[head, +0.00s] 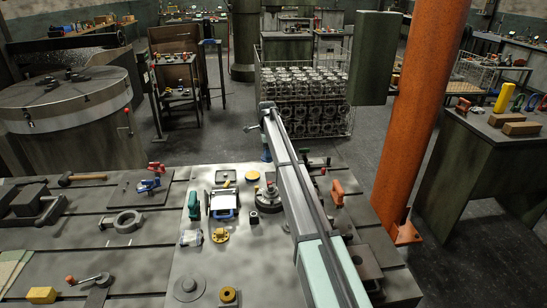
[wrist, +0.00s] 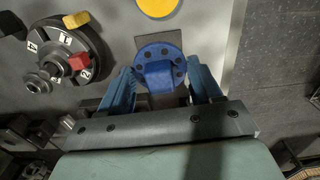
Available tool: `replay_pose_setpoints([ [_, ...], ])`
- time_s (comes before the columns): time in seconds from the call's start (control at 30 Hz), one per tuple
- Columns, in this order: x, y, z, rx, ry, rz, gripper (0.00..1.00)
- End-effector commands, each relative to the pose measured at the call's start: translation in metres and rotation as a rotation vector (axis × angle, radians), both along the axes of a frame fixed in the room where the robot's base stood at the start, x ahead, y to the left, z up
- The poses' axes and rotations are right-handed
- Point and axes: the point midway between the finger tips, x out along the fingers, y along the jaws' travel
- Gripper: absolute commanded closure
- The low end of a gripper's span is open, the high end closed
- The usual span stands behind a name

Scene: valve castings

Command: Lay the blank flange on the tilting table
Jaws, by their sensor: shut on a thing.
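A round blue flange (wrist: 158,51) with a ring of bolt holes and a raised block is between the two blue fingers of my gripper (wrist: 160,72) in the wrist view. My gripper is shut on it. In the head view my arm hides most of the gripper and flange; a bit of blue shows beside the arm's far end, near the bench's back edge. What looks like the tilting table (head: 223,203), a pale plate on a blue base, stands on the bench to the left of my arm. I cannot tell its tilt.
A round dial fixture (wrist: 62,58) with yellow and red knobs is left of the gripper in the wrist view. A yellow disc (wrist: 158,5) lies at the top. A green clamp (head: 194,204) and a yellow flange (head: 220,235) lie near the pale plate. An orange column (head: 418,120) stands right.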

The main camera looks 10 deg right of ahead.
Motion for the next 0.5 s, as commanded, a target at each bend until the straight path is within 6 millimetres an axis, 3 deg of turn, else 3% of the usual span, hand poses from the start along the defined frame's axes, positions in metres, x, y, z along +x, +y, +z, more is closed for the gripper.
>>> replay_pose_setpoints([
  [0.17,-0.011,0.065,0.003,0.001,-0.003,0.066,0.83],
  [0.3,-0.035,0.115,0.004,0.001,-0.006,0.120,0.83],
  [0.5,-0.073,0.166,0.006,0.001,-0.009,0.181,0.83],
])
